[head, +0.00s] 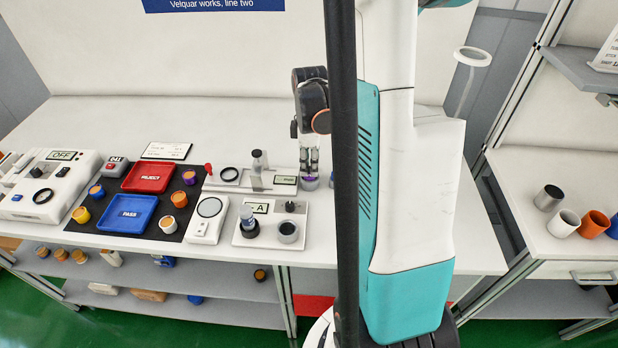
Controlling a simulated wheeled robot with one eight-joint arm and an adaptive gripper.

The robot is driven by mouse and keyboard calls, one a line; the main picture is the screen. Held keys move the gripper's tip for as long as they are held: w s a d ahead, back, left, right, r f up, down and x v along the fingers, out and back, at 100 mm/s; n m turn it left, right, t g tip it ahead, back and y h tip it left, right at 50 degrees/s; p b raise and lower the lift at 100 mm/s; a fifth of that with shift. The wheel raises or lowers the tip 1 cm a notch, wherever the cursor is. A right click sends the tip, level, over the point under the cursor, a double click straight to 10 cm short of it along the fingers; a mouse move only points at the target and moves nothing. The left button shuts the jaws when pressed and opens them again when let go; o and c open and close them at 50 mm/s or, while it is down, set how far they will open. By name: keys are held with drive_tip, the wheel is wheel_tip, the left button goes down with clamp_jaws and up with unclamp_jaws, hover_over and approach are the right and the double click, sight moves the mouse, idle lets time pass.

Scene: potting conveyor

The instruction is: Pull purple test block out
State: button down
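A small purple block (309,178) shows just under my gripper (309,168), seated in or on a round grey holder (309,185) at the right end of the bench equipment. My gripper points straight down, with its fingertips at the block's top. The fingers partly hide the block, and it is too small to tell whether they are closed on it or only around it.
A fixture plate (245,233) with a display and round sockets stands in front left of my gripper. A grey-white unit (228,187) with a clear upright piece is to its left. Farther left are a red tray (134,178), a blue tray (112,227) and several coloured pucks. Cups (563,224) stand on the right bench.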

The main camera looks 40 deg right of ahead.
idle(0.4)
drive_tip(key=shift+r+p, duration=1.6)
drive_tip(key=shift+r, duration=0.65)
drive_tip(key=shift+r, duration=0.2)
drive_tip(key=shift+r+p, duration=1.05)
drive_tip(key=shift+r, duration=0.25)
drive_tip(key=shift+r, duration=0.15)
wheel_tip(320, 180, up, 7)
drive_tip(key=p, duration=0.5)
hover_over(309, 169)
drive_tip(key=shift+d, duration=0.1)
drive_tip(key=shift+f, duration=0.2)
